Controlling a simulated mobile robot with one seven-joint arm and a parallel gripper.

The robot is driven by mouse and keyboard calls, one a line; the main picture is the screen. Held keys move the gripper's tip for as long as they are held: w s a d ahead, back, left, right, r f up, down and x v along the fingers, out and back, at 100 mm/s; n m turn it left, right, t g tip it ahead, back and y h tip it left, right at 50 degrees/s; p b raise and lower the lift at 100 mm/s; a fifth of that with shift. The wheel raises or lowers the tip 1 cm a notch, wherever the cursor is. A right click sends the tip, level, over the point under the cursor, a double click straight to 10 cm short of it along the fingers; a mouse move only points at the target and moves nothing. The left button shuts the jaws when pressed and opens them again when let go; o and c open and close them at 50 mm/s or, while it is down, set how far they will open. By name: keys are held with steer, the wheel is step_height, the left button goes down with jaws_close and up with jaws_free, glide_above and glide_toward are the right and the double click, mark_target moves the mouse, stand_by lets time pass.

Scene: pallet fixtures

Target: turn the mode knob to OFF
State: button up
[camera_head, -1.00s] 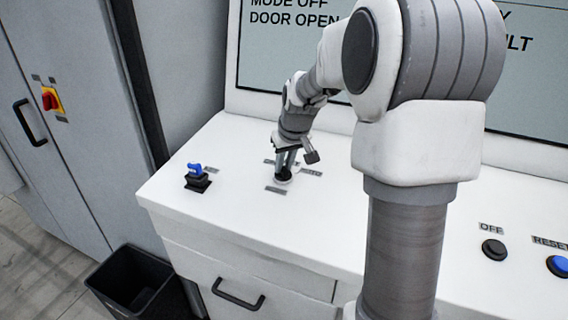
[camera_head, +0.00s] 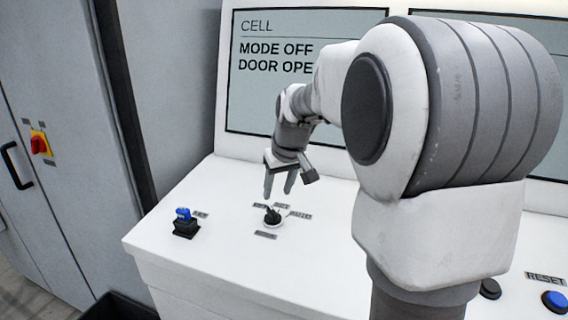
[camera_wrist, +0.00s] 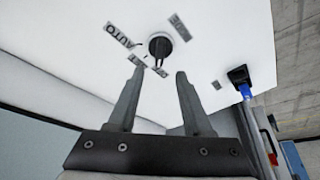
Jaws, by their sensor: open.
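The mode knob (camera_head: 272,216) is a small black knob on the white console top, with small label plates around it. In the wrist view the knob (camera_wrist: 160,46) stands beyond the fingertips, near an AUTO label (camera_wrist: 118,35). My gripper (camera_head: 279,192) is open and empty, above the knob and apart from it. In the wrist view both fingers of my gripper (camera_wrist: 158,72) are spread, with nothing between them. The screen (camera_head: 290,70) behind reads "MODE OFF" and "DOOR OPE", the rest hidden by my arm.
A blue key switch (camera_head: 184,222) on a black base stands left of the knob. A blue RESET button (camera_head: 555,301) and a black button (camera_head: 490,289) are at the right. A grey cabinet with a red-and-yellow switch (camera_head: 41,143) is at the left. The console top (camera_head: 225,265) near the knob is clear.

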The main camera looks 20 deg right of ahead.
steer(key=v, duration=0.9)
steer(key=shift+r, duration=0.15)
steer(key=shift+s, duration=0.1)
steer(key=s+a+n, duration=0.2)
steer(key=s+a, duration=0.8)
steer(key=s, duration=0.2)
steer(key=s+a+f+m+t, duration=0.1)
steer(key=s+f+m, duration=0.1)
steer(key=s+f, duration=0.5)
steer(key=s, duration=0.3)
steer(key=shift+f, duration=0.15)
